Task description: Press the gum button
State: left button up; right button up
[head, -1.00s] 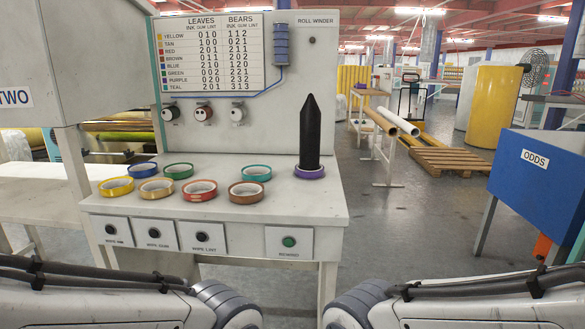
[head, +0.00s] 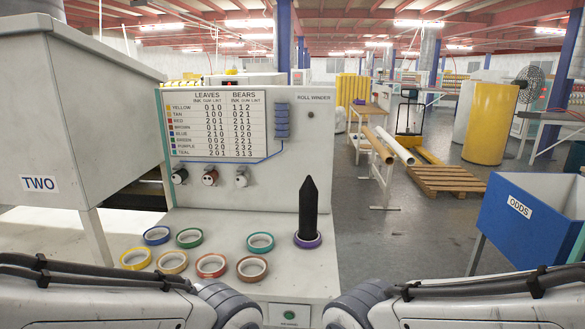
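The roll winder bench (head: 310,272) stands ahead. On its front face only a panel with a green button (head: 289,314) shows, at the bottom edge of the head view. The gum button is not visible now; that left part of the bench front lies behind my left arm or below the picture. The back board (head: 300,170) carries a chart (head: 213,125) with ink, gum and lint columns. Below the chart are several round dials, with the middle one (head: 210,177) reddish. My arms come in from both lower corners. Neither gripper is in view.
Several tape rolls, such as the brown one (head: 252,268), lie on the bench top. A purple roll (head: 307,241) sits around the base of a black pointed post (head: 308,208). A grey bin marked TWO (head: 70,130) stands left, a blue ODDS bin (head: 535,215) right.

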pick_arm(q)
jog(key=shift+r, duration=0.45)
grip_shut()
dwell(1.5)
